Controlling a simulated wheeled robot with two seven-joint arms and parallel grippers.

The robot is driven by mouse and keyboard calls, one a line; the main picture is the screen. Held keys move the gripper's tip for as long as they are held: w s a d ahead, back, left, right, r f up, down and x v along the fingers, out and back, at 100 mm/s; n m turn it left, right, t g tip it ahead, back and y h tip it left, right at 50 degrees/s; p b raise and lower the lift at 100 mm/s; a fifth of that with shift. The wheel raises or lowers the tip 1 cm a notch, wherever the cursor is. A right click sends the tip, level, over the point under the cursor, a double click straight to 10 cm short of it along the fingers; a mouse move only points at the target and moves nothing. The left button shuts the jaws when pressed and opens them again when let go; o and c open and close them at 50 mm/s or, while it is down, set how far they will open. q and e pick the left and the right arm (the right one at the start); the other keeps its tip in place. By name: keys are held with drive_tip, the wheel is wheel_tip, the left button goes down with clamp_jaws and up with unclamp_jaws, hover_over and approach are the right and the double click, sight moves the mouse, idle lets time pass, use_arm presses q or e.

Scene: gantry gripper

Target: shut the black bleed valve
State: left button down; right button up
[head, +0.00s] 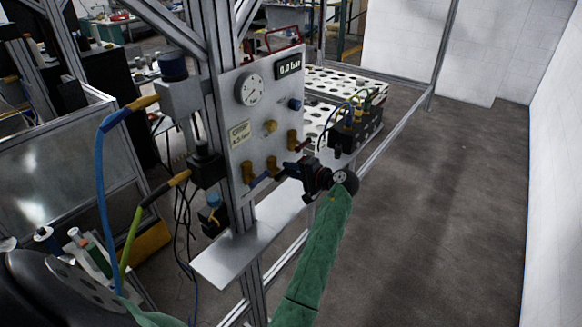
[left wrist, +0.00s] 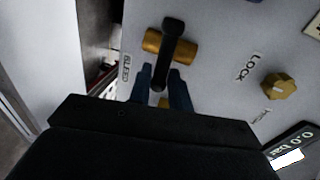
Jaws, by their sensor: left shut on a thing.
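The bleed valve has a brass body (left wrist: 183,46) on the light panel, with a black lever (left wrist: 172,38) across it and a BLEED label beside it in the left wrist view. My left gripper (left wrist: 160,77) is shut on the black lever, its two blue fingers on either side of the lever's free end. In the head view my left gripper (head: 292,170) is at the lower right of the panel (head: 235,125), at the end of my green-sleeved arm. In that view I cannot tell the black lever from the dark gripper parts. My right gripper is not in view.
The panel carries a round gauge (head: 251,89), a display (head: 289,66) reading 0.0 bar and a brass Lock knob (left wrist: 278,87). Other brass fittings (head: 249,172) sit near its lower edge. A metal shelf (head: 225,262) juts out below. Bare floor (head: 440,200) lies to the right.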

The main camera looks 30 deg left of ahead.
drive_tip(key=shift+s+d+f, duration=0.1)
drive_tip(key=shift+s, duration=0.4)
use_arm(q)
drive_tip(key=c, duration=1.4)
unclamp_jaws()
drive_tip(key=shift+w+d+f, duration=0.1)
drive_tip(key=shift+w, duration=0.05)
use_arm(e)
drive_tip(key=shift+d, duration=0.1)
